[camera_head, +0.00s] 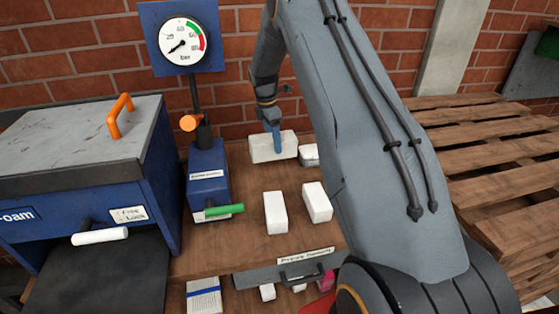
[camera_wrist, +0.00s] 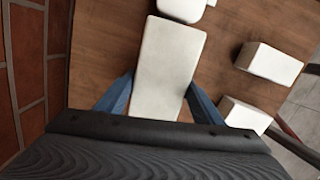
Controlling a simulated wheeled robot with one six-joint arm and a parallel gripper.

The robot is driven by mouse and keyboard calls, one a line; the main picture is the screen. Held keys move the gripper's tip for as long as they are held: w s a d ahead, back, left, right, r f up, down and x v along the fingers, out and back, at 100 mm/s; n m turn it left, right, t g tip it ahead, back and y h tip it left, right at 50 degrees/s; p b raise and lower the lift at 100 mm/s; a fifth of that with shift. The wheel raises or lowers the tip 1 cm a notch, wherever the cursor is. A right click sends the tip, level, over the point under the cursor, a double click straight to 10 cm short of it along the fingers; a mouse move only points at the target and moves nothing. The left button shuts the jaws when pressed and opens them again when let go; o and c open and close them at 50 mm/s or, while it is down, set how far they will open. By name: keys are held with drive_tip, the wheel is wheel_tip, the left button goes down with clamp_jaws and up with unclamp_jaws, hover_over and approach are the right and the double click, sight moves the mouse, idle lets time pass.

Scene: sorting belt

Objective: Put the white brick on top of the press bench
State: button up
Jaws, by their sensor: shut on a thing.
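A white brick (camera_head: 268,150) is at the back of the wooden press bench (camera_head: 245,240), near the brick wall. My gripper (camera_head: 274,140) comes down on it from above, with its blue fingers shut on its sides. In the wrist view the brick (camera_wrist: 166,65) is a long white block between the two fingers, reaching out past them over the wooden top. It is on or just above the wood; I cannot tell which. The near end of the brick is hidden by my gripper's dark body.
Two white bricks (camera_head: 275,213) (camera_head: 317,202) stand at the front of the bench; another white piece (camera_head: 309,155) is beside the held brick. A gauge on a blue post base (camera_head: 208,180) with a green handle stands left. Stacked pallets (camera_head: 490,150) are right.

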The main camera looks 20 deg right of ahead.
sight(274, 153)
drive_tip(key=shift+d+f+p, duration=0.1)
drive_tip(key=shift+f+p, duration=0.75)
drive_tip(key=shift+f, duration=2)
drive_tip(key=shift+f, duration=0.2)
drive_tip(key=o, duration=1.3)
